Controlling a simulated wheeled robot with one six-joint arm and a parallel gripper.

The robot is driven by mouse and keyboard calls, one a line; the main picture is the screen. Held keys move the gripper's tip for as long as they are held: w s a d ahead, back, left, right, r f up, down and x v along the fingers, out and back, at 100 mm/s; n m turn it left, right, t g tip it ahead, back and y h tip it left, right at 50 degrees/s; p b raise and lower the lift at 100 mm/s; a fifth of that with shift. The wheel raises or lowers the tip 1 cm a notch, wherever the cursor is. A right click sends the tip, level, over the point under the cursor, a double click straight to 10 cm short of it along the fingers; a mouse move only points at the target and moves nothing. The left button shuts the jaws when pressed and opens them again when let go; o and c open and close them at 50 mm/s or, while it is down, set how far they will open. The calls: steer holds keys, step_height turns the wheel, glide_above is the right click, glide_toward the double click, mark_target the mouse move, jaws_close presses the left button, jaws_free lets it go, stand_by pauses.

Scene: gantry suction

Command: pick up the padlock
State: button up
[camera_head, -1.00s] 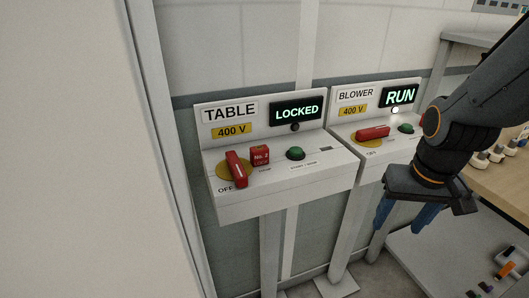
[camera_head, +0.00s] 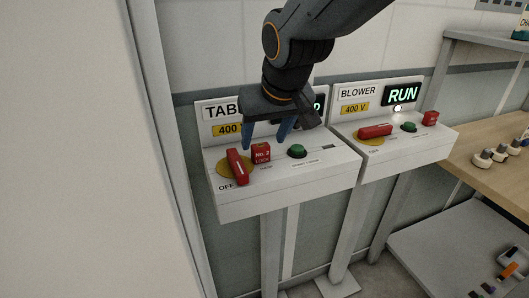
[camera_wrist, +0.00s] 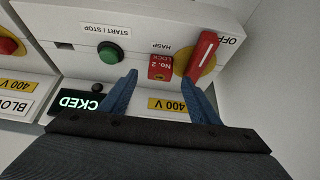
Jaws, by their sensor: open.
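The red padlock (camera_head: 261,153), marked "No. 2 LOCK", sits at the hasp on the TABLE switch box (camera_head: 290,201), just right of the red switch handle (camera_head: 237,167) on its yellow disc. In the wrist view the padlock (camera_wrist: 161,67) shows beyond my fingertips, roughly between their lines, with the red handle (camera_wrist: 202,55) beside it. My gripper (camera_head: 266,145) has its blue fingers apart and empty, above and behind the padlock in the head view. The fingers also show in the wrist view (camera_wrist: 163,80). My arm hides part of the TABLE sign and its display.
A green button (camera_head: 297,151) is right of the padlock on the same box. The BLOWER box (camera_head: 393,150) stands to the right, its display reading RUN, with a red handle and a red block. A wooden bench (camera_head: 480,172) is at far right.

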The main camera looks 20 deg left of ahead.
mark_target(261, 145)
steer(key=shift+p+x, duration=0.65)
steer(key=shift+x, duration=1.95)
steer(key=shift+w+a+r, duration=0.1)
steer(key=shift+a, duration=0.05)
steer(key=c, duration=1.2)
